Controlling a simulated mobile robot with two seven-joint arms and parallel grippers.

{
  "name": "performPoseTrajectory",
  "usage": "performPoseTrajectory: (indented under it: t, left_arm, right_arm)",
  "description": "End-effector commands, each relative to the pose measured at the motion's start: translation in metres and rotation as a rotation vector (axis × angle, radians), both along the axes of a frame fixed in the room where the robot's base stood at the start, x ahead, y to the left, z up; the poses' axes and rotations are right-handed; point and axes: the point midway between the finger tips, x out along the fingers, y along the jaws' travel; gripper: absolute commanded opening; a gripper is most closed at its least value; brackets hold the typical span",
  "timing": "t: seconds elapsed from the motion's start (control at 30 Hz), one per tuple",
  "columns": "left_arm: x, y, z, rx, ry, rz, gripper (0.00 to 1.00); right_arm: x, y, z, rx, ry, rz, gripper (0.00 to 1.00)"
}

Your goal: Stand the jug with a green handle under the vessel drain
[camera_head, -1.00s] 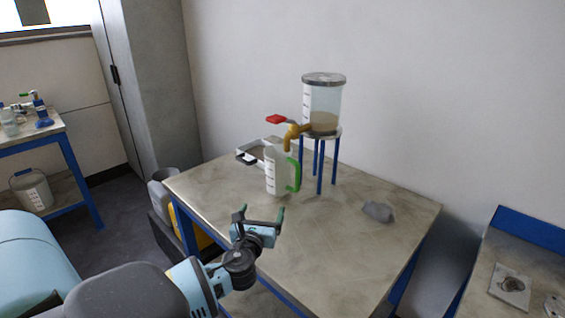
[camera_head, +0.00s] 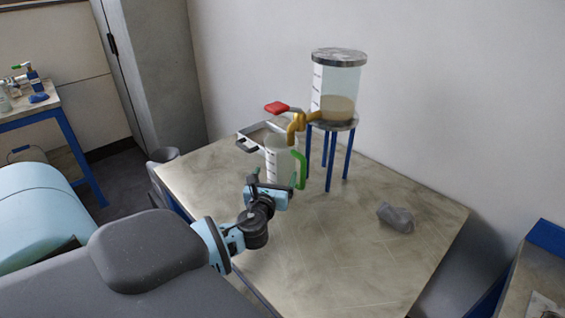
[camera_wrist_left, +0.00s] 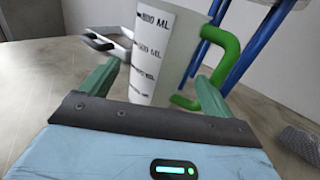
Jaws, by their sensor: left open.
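The jug (camera_head: 278,163), pale with a green handle (camera_head: 301,170), stands upright on the table, its handle to the right. The clear vessel (camera_head: 338,92) holds a brownish content and sits on a blue-legged stand. Its brass drain (camera_head: 297,123) with a red lever (camera_head: 277,107) shows just above the jug's top; I cannot tell whether it is exactly over the mouth. My left gripper (camera_head: 275,180) is open in front of the jug. In the left wrist view its green fingertips (camera_wrist_left: 158,84) spread either side of the graduated jug (camera_wrist_left: 166,50). My right gripper is out of view.
A grey lump (camera_head: 396,217) lies on the table's right part. The table's front middle (camera_head: 310,240) is clear. A wall stands close behind the vessel.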

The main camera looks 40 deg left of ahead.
Motion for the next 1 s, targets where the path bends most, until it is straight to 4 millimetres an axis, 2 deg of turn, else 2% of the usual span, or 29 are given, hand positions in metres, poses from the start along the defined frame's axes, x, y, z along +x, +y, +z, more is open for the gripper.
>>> performPoseTrajectory:
  t: [0.2, 0.43, 0.73, 1.0]
  left_arm:
    - [0.018, 0.010, 0.000, 0.000, 0.000, 0.001, 0.88]
    - [0.025, 0.013, -0.002, 0.000, 0.000, 0.000, 0.88]
    - [0.058, 0.029, -0.007, -0.002, -0.001, 0.001, 0.88]
    - [0.065, 0.034, -0.006, -0.001, 0.000, -0.001, 0.88]
  right_arm:
    - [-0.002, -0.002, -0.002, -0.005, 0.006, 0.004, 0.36]
    - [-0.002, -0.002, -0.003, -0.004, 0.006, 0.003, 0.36]
    - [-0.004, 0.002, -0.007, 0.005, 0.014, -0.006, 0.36]
    - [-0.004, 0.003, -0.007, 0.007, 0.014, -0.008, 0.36]
